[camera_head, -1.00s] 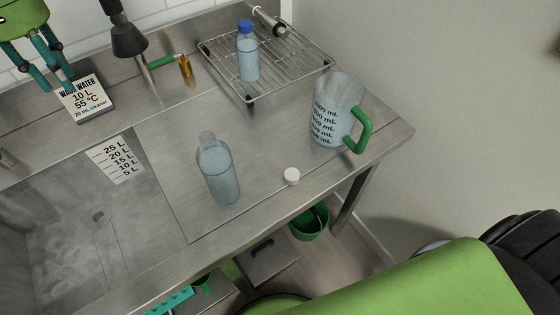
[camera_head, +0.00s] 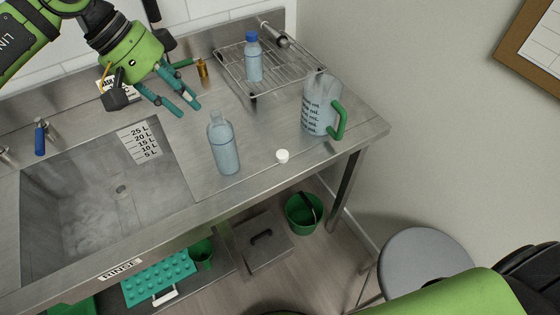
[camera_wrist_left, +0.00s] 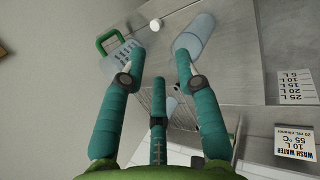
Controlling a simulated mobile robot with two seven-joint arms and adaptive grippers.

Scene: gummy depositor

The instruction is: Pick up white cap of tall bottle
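The white cap (camera_head: 282,156) lies on the steel counter, right of the uncapped tall bottle (camera_head: 223,148), which stands upright near the sink. In the left wrist view, the cap (camera_wrist_left: 155,24) shows at the top between the jug and the tall bottle (camera_wrist_left: 196,38). My left gripper (camera_head: 180,98) is above the counter behind and left of the bottle, apart from the cap. Its teal fingers (camera_wrist_left: 160,68) are spread and empty. My right gripper is out of view; a green part of my body shows at lower right.
A measuring jug (camera_head: 318,106) with a green handle stands right of and behind the cap. A blue-capped bottle (camera_head: 253,62) stands on a wire rack (camera_head: 232,75) at the back. The sink (camera_head: 85,215) is left. Counter around the cap is clear.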

